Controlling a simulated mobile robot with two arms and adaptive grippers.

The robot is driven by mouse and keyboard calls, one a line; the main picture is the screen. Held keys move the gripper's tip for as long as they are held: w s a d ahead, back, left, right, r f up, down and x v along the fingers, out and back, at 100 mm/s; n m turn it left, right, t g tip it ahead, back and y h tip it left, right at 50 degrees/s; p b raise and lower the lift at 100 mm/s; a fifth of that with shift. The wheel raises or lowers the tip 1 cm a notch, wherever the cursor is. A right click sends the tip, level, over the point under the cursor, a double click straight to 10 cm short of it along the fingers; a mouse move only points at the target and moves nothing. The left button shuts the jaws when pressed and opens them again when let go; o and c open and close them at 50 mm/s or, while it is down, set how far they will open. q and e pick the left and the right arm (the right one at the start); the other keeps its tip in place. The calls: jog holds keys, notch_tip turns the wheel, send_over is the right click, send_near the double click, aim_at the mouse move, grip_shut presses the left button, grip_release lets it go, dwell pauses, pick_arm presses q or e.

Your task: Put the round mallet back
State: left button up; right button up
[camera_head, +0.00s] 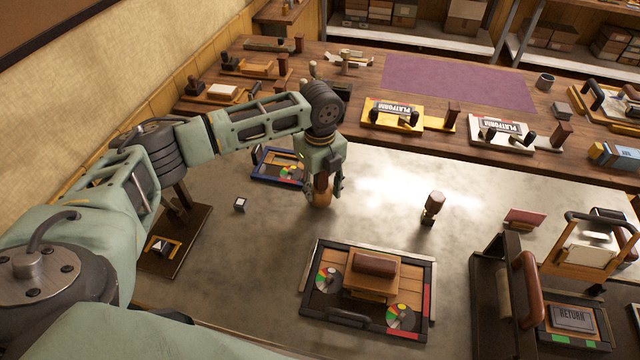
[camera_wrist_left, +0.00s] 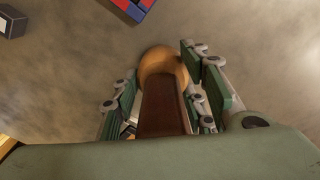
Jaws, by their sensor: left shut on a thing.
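The round mallet (camera_wrist_left: 163,64) has a tan ball-shaped head and a dark brown handle. My left gripper (camera_wrist_left: 164,98) is shut on the handle, with a finger pad on each side. In the head view, my left gripper (camera_head: 323,180) points down over the grey worktop, and the mallet's head (camera_head: 320,199) shows below the fingers. The mallet's head is low, close to the worktop; I cannot tell whether it touches. My right gripper is not in view.
A blue-edged tray (camera_head: 278,167) lies just left of the mallet. A small cube (camera_head: 240,204) stands further left. A brown-topped upright piece (camera_head: 433,207) stands to the right. A framed wooden board (camera_head: 328,252) lies in front. The worktop between them is clear.

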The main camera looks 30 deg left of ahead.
pick_arm(q)
jog(key=o, duration=1.1)
jog(key=shift+f, duration=0.1)
jog(key=shift+o, duration=0.8)
notch_tip(320, 180, up, 11)
jog(key=b, duration=0.2)
jog(key=shift+w+r+b, duration=0.1)
jog(key=shift+r+b, duration=0.1)
jog(key=shift+b, duration=0.15)
jog(key=shift+r, duration=0.45)
